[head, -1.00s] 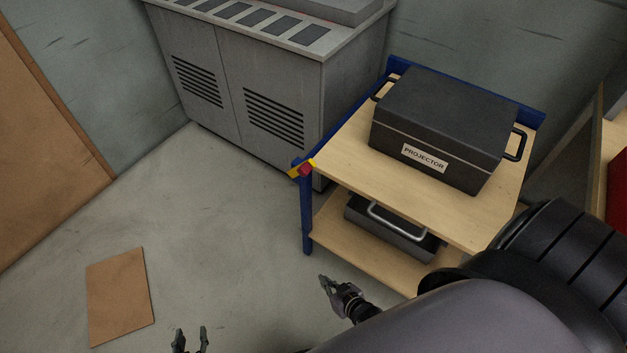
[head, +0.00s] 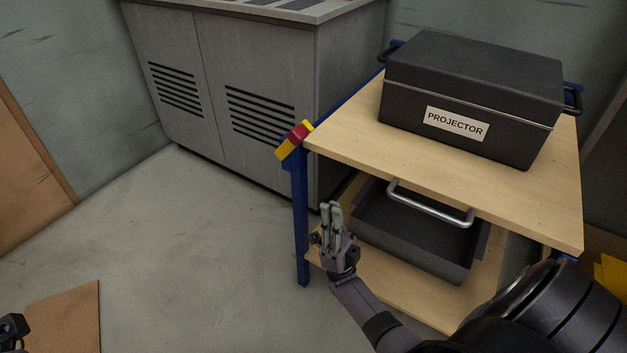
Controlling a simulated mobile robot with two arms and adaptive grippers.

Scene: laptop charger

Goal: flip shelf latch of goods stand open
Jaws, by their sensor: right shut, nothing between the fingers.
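The goods stand (head: 400,165) has a blue frame and two wooden shelves. The shelf latch (head: 293,140), yellow and red, sits on top of the blue post at the upper shelf's near left corner. It is tilted, its yellow end pointing down to the left. My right gripper (head: 330,208) is shut and empty, fingers pointing up. It is below and to the right of the latch, apart from it, in front of the lower shelf. My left gripper (head: 12,328) shows only partly at the lower left edge, and its fingers cannot be read.
A black projector case (head: 473,95) stands on the upper shelf. A dark grey tray with a metal handle (head: 420,230) is on the lower shelf. A grey vented cabinet (head: 220,85) stands behind. A brown board (head: 60,320) lies on the floor.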

